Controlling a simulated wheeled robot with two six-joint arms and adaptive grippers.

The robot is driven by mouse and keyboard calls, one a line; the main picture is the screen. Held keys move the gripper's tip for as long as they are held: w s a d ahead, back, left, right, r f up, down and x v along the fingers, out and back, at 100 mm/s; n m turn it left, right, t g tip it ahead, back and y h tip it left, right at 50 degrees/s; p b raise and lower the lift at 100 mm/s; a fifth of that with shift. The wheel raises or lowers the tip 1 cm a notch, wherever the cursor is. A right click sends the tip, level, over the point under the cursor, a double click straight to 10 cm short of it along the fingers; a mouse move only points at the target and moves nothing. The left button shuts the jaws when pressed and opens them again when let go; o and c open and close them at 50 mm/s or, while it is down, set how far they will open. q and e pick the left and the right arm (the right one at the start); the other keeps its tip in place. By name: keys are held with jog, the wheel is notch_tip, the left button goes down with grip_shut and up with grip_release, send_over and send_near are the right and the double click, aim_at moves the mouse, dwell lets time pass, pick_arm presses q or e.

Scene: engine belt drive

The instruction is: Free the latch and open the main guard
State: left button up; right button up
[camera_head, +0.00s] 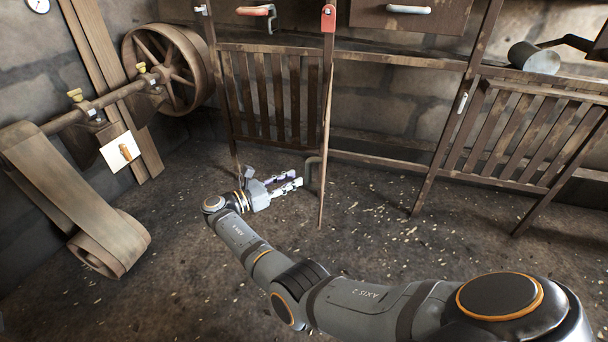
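A slatted wooden guard (275,95) stands at the back, left of centre. At its right a narrow upright panel or post (326,120) with a red piece (328,18) on top shows almost edge-on and reaches down to the floor. A dark bent handle (313,172) sits low at its left side. My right gripper (296,180) is low near this handle, its two pale fingers apart and pointing right toward it. I cannot tell whether they touch it. A red-handled lever (257,11), possibly the latch, is at the top. My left gripper is out of view.
A belt (75,195) and a spoked wheel (165,70) on a shaft stand at the left. Another slatted guard (530,135) with a pale catch (463,103) is at the right. A grey cylinder (534,58) lies above it. The floor in the middle is open.

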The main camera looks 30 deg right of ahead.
jog(key=a, duration=0.5)
jog(key=shift+s+a, duration=0.1)
jog(key=shift+a, duration=0.25)
jog(key=shift+f, duration=0.1)
